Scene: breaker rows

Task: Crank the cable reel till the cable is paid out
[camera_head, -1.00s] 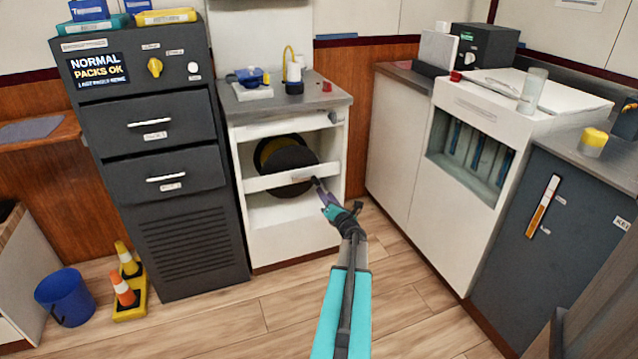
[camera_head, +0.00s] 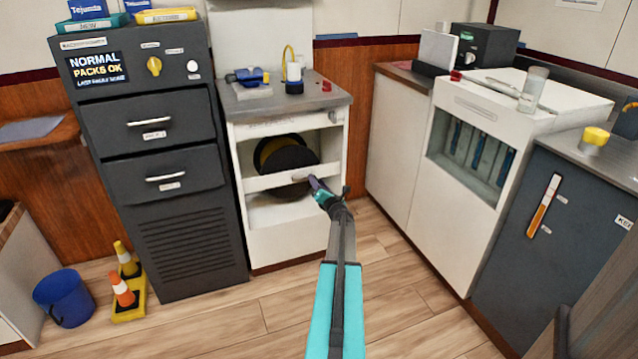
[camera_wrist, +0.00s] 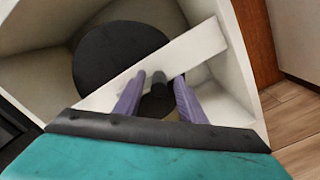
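The cable reel (camera_head: 290,158) is a black disc with a yellow rim behind it, inside an open white cabinet (camera_head: 292,236). A white bar crosses in front of its lower part. The reel's black face also fills the upper middle of the wrist view (camera_wrist: 112,52). A small dark grey crank knob (camera_wrist: 158,77) shows in front of the bar. My gripper (camera_head: 313,184) is at the bar's right half. In the wrist view its two purple fingers (camera_wrist: 156,88) are apart, with the knob between their tips or just beyond them. I see no finger touching it.
A dark drawer cabinet (camera_head: 178,240) stands close on the left. A white counter unit (camera_head: 455,200) stands on the right. A blue bucket (camera_head: 65,297) and cones (camera_head: 122,290) are on the floor at left. The floor before the reel cabinet is clear.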

